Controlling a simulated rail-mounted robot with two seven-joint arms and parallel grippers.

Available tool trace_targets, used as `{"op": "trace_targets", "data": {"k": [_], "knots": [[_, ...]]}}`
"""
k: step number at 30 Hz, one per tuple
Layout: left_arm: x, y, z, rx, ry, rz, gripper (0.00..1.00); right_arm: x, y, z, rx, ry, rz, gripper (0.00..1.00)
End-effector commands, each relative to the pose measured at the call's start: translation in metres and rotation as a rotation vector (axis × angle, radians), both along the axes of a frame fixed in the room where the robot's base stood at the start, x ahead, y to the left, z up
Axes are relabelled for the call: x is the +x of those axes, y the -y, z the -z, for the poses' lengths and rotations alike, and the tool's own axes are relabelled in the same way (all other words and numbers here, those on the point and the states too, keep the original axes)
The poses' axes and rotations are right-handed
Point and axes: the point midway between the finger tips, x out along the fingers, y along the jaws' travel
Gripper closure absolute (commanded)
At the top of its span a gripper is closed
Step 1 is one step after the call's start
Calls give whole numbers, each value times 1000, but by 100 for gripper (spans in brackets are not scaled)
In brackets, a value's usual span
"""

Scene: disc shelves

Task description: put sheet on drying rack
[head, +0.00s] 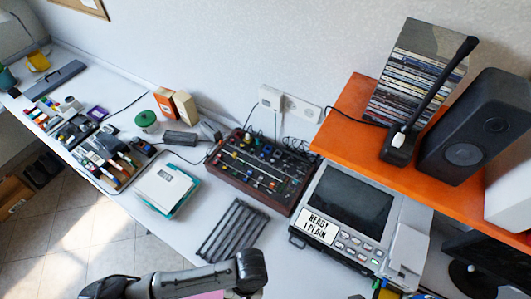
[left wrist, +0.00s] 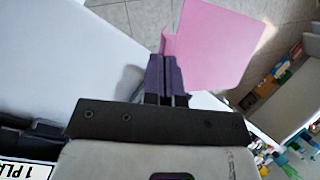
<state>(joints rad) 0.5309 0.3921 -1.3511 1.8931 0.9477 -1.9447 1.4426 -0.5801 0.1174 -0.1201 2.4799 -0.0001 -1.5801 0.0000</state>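A pink sheet (left wrist: 215,45) fills the upper middle of the left wrist view. My left gripper (left wrist: 165,68) is shut on its edge, with the fingers close together and the sheet spreading beyond them over the floor. In the head view only a sliver of the pink sheet (head: 207,295) shows at the bottom edge, below my left arm; the left gripper itself is hidden there. The drying rack (head: 233,230) looks like a dark slatted frame lying on the white table, apart from the sheet. My right gripper is not in view.
A printer-like machine (head: 345,215) stands right of the rack, and a control board with knobs (head: 262,170) behind it. A stack of papers (head: 165,188) lies to the left. An orange shelf (head: 345,125) carries discs and a speaker (head: 475,130).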

Motion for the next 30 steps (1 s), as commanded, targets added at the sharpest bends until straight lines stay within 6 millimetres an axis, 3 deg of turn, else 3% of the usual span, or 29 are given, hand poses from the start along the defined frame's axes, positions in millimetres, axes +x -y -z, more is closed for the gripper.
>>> {"op": "trace_targets", "data": {"k": [8, 14, 21, 30], "knots": [[39, -36, -59, 5, 11, 95, 100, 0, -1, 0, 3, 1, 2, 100], [92, -69, -102, 4, 13, 105, 100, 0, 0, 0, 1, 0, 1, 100], [171, -111, -177, 1, 11, 83, 100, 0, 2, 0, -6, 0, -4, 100], [228, -126, -275, -2, 6, 56, 100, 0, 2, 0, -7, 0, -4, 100]]}}
